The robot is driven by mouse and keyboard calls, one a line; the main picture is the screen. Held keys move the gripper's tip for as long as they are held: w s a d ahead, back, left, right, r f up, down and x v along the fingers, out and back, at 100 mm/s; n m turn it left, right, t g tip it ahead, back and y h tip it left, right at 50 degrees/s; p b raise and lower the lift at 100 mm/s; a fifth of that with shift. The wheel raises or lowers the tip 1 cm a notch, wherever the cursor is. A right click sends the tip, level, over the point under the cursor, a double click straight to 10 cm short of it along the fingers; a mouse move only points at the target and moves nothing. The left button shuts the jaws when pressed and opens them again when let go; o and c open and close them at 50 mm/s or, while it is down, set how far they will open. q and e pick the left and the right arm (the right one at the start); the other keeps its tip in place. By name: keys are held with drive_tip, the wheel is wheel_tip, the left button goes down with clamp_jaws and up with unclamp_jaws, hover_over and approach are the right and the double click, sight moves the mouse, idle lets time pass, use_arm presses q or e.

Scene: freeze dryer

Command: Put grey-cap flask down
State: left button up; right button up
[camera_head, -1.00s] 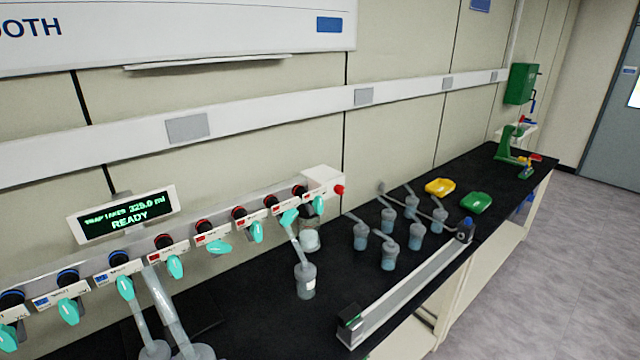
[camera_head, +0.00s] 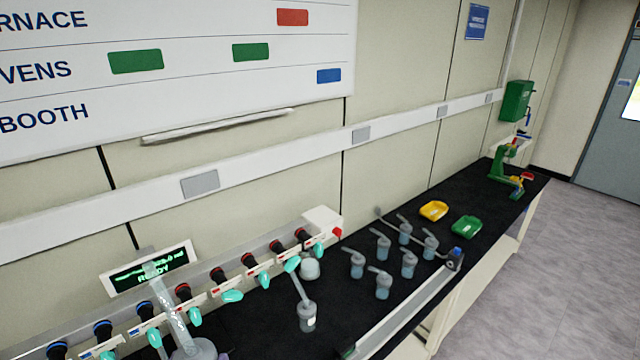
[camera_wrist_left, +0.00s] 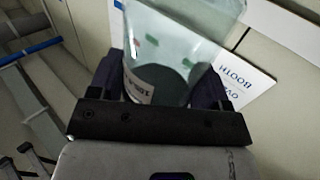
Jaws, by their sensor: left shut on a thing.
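In the left wrist view my left gripper (camera_wrist_left: 160,88) is shut on a clear glass flask (camera_wrist_left: 182,42) with a printed label. The flask sits between the two dark fingers; its cap is not visible there. In the head view a grey-topped flask (camera_head: 193,347) with a long translucent tube stands out at the bottom edge, in front of the manifold. A small purple patch beside it looks like part of my left gripper; the rest is cut off. My right gripper is not in view.
The manifold (camera_head: 218,275) has several valves with teal handles and a display (camera_head: 150,270). One flask (camera_head: 307,317) stands in front of it. A metal rail (camera_head: 400,310) runs along the bench's front.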

use_arm(q)
drive_tip(key=shift+r, duration=0.45)
